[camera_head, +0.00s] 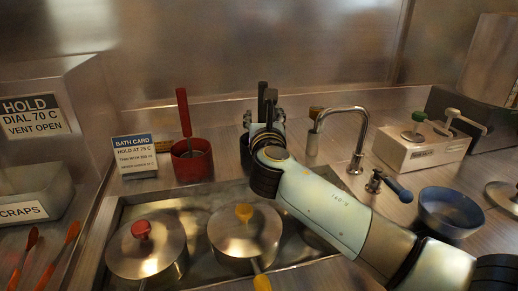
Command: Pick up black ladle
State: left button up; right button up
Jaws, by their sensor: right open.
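My right gripper (267,112) is at the back edge of the sunken basin, at the end of my arm coming from the lower right. It is open. A dark upright handle (262,90), likely the black ladle's, rises at the fingers; I cannot tell whether it touches them. The ladle's lower part is hidden behind my gripper and wrist. A dark pot (245,144) shows only partly behind the wrist. My left gripper is not in view.
A red pot (190,170) holds a red-handled utensil (184,112) beside a bath card (135,155). Two lidded pans (147,250) (240,240) sit in the basin. A faucet (358,140), a blue bowl (450,212) and a white box (420,150) stand right.

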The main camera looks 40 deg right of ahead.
aim_at(263, 114)
jog(key=x, duration=0.3)
jog(key=shift+w+d+f, duration=0.1)
jog(key=shift+w+d, duration=0.05)
jog(key=shift+c, duration=0.6)
grip_shut()
